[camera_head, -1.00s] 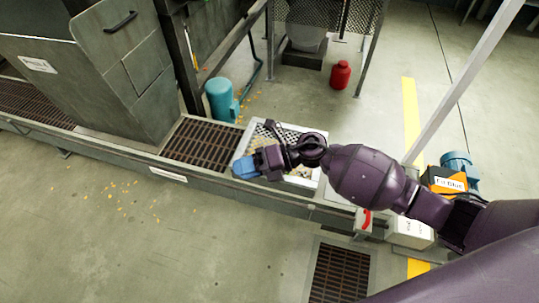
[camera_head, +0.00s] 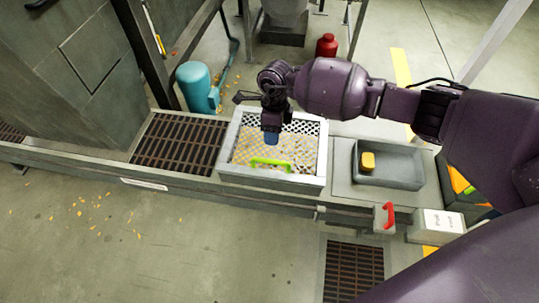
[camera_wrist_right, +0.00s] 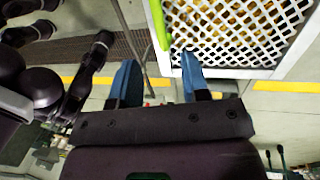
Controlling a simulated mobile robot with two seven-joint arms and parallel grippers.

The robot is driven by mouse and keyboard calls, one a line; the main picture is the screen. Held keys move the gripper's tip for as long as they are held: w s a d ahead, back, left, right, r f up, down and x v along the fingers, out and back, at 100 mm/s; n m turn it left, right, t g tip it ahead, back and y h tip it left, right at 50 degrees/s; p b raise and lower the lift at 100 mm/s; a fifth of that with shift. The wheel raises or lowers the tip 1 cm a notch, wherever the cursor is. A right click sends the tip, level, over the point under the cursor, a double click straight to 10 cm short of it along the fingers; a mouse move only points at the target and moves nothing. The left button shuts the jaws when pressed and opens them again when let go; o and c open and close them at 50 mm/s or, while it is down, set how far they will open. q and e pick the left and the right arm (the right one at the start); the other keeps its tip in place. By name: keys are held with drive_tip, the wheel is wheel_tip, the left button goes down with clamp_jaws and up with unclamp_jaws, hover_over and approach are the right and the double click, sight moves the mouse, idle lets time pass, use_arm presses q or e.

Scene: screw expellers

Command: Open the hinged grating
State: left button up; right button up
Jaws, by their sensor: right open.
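The hinged grating (camera_head: 308,128) is a white mesh panel in a pale metal box frame, with yellow-orange grains below it. It looks flat and closed. A bright green handle (camera_head: 271,164) sits at its near side. My right gripper (camera_head: 270,137) points down over the grating, just beyond the handle in the head view. In the right wrist view its two blue fingers (camera_wrist_right: 158,78) are spread with nothing between them. The green handle (camera_wrist_right: 161,22) and the mesh (camera_wrist_right: 235,30) lie ahead of the fingers, apart from them. My left gripper is not in view.
A brown slatted grate (camera_head: 180,145) adjoins on the left. A grey tray (camera_head: 405,170) with a yellow item (camera_head: 367,161) is on the right, near a red lever (camera_head: 388,214). A teal tank (camera_head: 193,85) and red bottle (camera_head: 326,46) stand behind. The floor in front is open.

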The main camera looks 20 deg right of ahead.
drive_tip(key=b, duration=0.3)
hover_over(272, 158)
drive_tip(key=s+a, duration=0.2)
drive_tip(key=s, duration=0.1)
drive_tip(key=f, duration=0.9)
drive_tip(key=shift+s+d+f, duration=0.1)
drive_tip(key=shift+d+f, duration=0.1)
drive_tip(key=shift+f, duration=0.1)
clamp_jaws()
